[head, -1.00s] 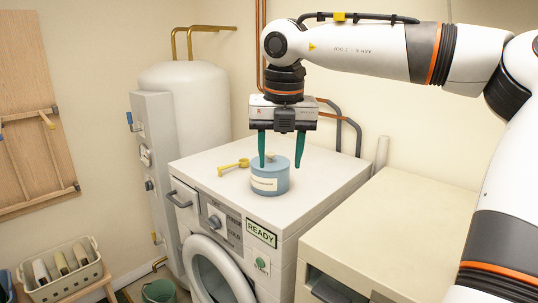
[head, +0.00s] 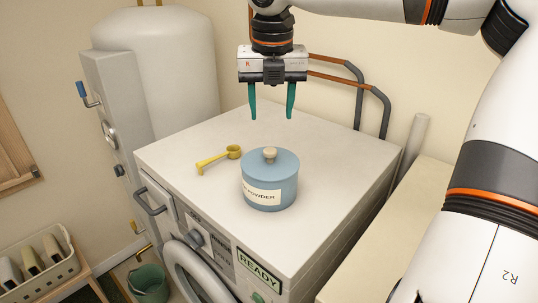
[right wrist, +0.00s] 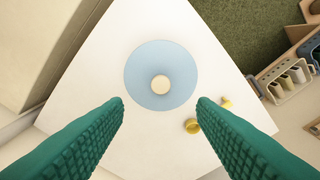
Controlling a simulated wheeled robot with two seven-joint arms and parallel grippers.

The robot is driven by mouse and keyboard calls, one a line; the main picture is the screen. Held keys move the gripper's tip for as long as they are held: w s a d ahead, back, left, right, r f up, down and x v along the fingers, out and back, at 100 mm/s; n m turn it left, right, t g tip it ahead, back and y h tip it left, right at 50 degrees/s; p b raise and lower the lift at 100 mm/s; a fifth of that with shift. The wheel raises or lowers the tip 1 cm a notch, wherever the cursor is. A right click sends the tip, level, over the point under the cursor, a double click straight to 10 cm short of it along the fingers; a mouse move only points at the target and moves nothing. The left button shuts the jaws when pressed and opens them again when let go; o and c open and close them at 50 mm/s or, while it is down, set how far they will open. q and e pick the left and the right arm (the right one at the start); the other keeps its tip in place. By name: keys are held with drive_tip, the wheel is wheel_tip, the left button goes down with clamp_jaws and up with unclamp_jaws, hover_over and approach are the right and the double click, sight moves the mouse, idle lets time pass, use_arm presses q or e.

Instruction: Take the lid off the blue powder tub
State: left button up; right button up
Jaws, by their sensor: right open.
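The blue powder tub (head: 270,190) stands upright on top of the white washing machine (head: 330,190). Its blue lid (head: 285,163) is on, with a cream knob (head: 269,154) in the middle. My right gripper (head: 272,115) is open and empty, above the tub and apart from it, fingers pointing down. In the right wrist view the lid (right wrist: 140,75) and its knob (right wrist: 160,85) show from above, ahead of and between the two green fingers (right wrist: 160,102). My left gripper is not in view.
A yellow scoop (head: 218,160) lies on the machine left of the tub. Pipes (head: 360,90) run along the wall behind. A white tank (head: 165,70) stands at the left, and a basket (head: 40,268) and green bucket (head: 148,283) are low at the left.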

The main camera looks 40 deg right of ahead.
hover_over(270, 149)
drive_tip(key=f, duration=0.2)
drive_tip(key=f+p, duration=0.1)
drive_tip(key=f, duration=0.1)
drive_tip(key=shift+s+a+f, duration=0.1)
drive_tip(key=shift+s+a, duration=0.05)
drive_tip(key=shift+s, duration=0.25)
drive_tip(key=shift+w+f, duration=0.1)
drive_tip(key=shift+f, duration=0.15)
drive_tip(key=shift+a+f+p, duration=0.15)
drive_tip(key=shift+f+p, duration=0.5)
drive_tip(key=shift+f, duration=0.1)
wheel_tip(270, 149, down, 3)
drive_tip(key=shift+w+f+p, duration=0.1)
drive_tip(key=shift+f+p, duration=0.1)
drive_tip(key=shift+p, duration=0.35)
drive_tip(key=shift+w+d+f, duration=0.1)
drive_tip(key=shift+d+f, duration=0.05)
drive_tip(key=shift+d, duration=0.05)
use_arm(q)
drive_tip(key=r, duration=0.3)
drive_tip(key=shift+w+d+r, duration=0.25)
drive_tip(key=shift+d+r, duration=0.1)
use_arm(e)
drive_tip(key=c, duration=1.1)
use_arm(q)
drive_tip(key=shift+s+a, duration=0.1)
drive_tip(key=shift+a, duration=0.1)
use_arm(e)
drive_tip(key=shift+o, duration=0.2)
